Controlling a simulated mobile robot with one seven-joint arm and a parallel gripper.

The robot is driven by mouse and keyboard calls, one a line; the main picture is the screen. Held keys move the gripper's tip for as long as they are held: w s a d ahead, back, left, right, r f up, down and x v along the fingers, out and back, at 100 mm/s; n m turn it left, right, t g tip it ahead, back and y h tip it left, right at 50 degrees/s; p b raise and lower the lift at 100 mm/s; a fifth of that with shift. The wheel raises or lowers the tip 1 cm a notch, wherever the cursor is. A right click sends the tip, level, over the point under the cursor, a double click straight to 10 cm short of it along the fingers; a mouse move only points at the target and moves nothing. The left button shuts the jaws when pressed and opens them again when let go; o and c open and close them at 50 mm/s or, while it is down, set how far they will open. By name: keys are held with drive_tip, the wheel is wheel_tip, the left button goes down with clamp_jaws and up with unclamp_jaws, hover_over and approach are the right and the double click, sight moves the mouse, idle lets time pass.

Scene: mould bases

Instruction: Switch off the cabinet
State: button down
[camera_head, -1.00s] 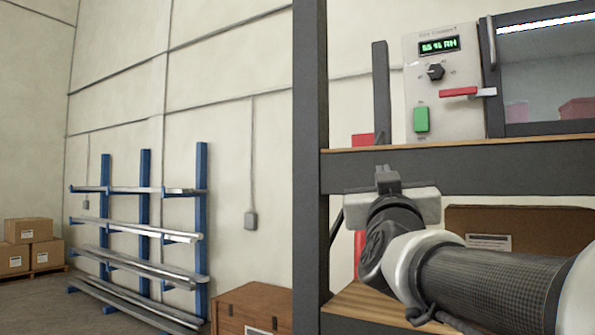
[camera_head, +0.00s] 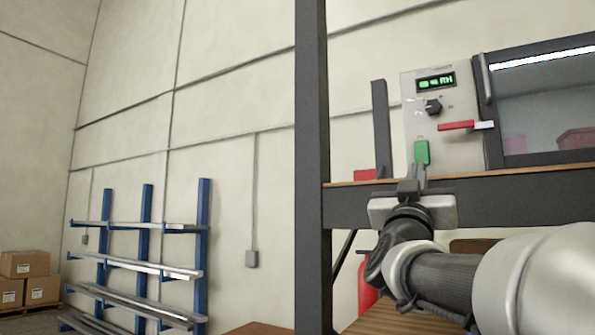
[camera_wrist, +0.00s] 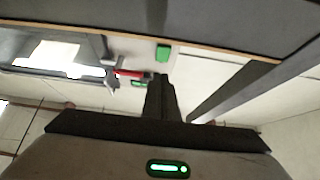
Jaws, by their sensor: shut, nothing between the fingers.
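The cabinet has a pale control panel (camera_head: 466,152) with a lit green display (camera_head: 436,82), a black knob (camera_head: 433,106), a red lever (camera_head: 456,126) and a green switch (camera_head: 421,152). To the panel's right is the cabinet's dark-framed glass door (camera_head: 545,95). My gripper (camera_head: 418,170) points up, with its fingers shut and empty, just below the green switch in the picture. Contact cannot be told. In the wrist view my fingers (camera_wrist: 161,80) are together, and the green switch (camera_wrist: 163,53) shows beyond their tips, with the red lever (camera_wrist: 130,73) to the left.
A dark shelf beam (camera_head: 500,198) with a wooden top runs under the cabinet, close behind my gripper. A dark upright post (camera_head: 311,150) stands to the left. A blue rack (camera_head: 146,250) with metal bars and cardboard boxes (camera_head: 28,278) stand far left.

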sight(424, 159)
drive_tip(key=w+d, duration=0.1)
drive_tip(key=w, duration=0.1)
drive_tip(key=w+d+r, duration=0.1)
drive_tip(key=w+d, duration=0.1)
drive_tip(key=w+d+r+p, duration=0.1)
drive_tip(key=w, duration=0.1)
drive_tip(key=shift+w+d+r, duration=0.15)
drive_tip(key=shift+w+d, duration=0.1)
drive_tip(key=shift+w, duration=0.05)
